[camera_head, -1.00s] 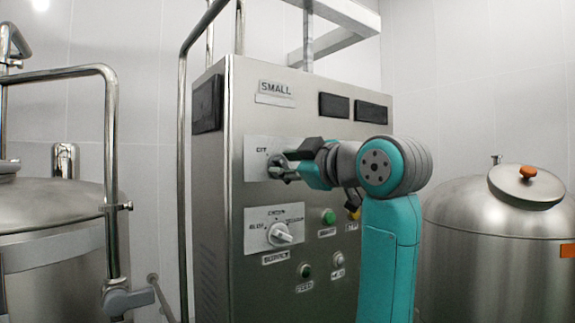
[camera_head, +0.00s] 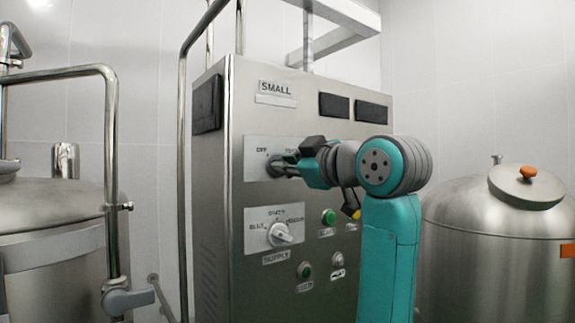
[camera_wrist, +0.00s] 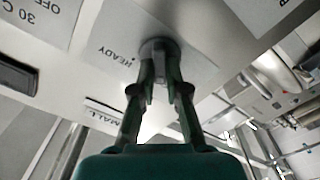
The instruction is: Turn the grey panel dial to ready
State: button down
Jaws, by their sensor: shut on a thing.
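The grey panel dial (camera_head: 273,167) sits on the pale upper plate (camera_head: 252,172) of the steel cabinet, mostly hidden behind my gripper. A READY label and a small dot show left of the dial there. The exact pointer direction cannot be told.
Below is a white SUPPLY knob (camera_head: 280,234). A green button (camera_head: 328,216) and several smaller controls sit to the right. Metal pipes (camera_head: 183,150) run up the cabinet's left side. Steel tanks stand left and right (camera_head: 490,250).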

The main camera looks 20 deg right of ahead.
jog(key=shift+w+d+f+m, duration=0.1)
jog(key=shift+d+m, duration=0.1)
jog(key=shift+m, duration=3.9)
jog(key=shift+d+m, duration=0.15)
jog(key=shift+m, duration=3.95)
jog(key=c, duration=1.2)
grip_release()
jog(key=v, duration=1.2)
